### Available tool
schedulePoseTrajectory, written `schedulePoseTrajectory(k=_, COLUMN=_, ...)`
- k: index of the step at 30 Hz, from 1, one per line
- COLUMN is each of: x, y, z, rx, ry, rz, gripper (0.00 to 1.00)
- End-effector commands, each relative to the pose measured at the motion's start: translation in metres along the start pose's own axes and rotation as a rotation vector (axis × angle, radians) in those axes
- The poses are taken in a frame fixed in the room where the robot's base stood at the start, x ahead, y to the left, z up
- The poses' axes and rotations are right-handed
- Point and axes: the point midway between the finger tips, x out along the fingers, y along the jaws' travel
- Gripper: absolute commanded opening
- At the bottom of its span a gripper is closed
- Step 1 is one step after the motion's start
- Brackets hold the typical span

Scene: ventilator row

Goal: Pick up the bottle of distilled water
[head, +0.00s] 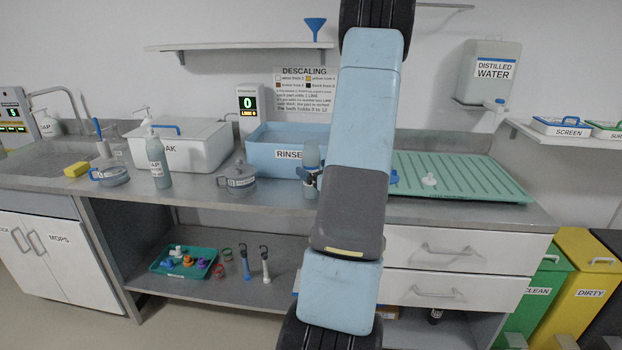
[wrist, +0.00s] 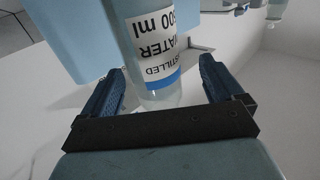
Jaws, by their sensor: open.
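The bottle of distilled water (wrist: 152,40) is clear, with a white label reading "distilled water 500 ml" and a blue band. In the wrist view it stands between the two dark blue fingers of my gripper (wrist: 162,66), which is open, with gaps visible on both sides. In the head view the bottle (head: 312,155) is on the counter in front of the blue rinse tub, partly hidden by my arm. A blue finger shows across it; the rest of my gripper is hidden there.
The rinse tub (head: 273,134) stands just behind the bottle. A grey lidded pot (head: 238,182) is to its left and a green ribbed drainer (head: 470,180) to its right. A wall tank labelled distilled water (head: 490,88) hangs back right. A soap bottle (head: 157,160) stands further left.

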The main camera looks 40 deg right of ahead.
Motion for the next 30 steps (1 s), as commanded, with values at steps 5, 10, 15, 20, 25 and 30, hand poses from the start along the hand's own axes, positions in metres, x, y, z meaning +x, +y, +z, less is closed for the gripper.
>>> schedulePoseTrajectory(k=5, x=0.011, y=0.002, z=0.001, rx=0.0, ry=0.0, rz=-0.001, gripper=0.94)
schedulePoseTrajectory(k=10, x=0.035, y=0.008, z=0.005, rx=0.0, ry=0.0, rz=-0.001, gripper=0.94)
schedulePoseTrajectory(k=15, x=0.051, y=0.008, z=0.004, rx=0.0, ry=0.0, rz=0.0, gripper=0.94)
schedulePoseTrajectory(k=20, x=0.054, y=0.008, z=0.004, rx=0.0, ry=0.0, rz=0.001, gripper=0.94)
schedulePoseTrajectory(k=25, x=0.054, y=0.008, z=0.004, rx=0.0, ry=0.0, rz=0.001, gripper=0.9)
schedulePoseTrajectory(k=30, x=0.054, y=0.008, z=0.004, rx=0.0, ry=0.0, rz=0.0, gripper=0.74)
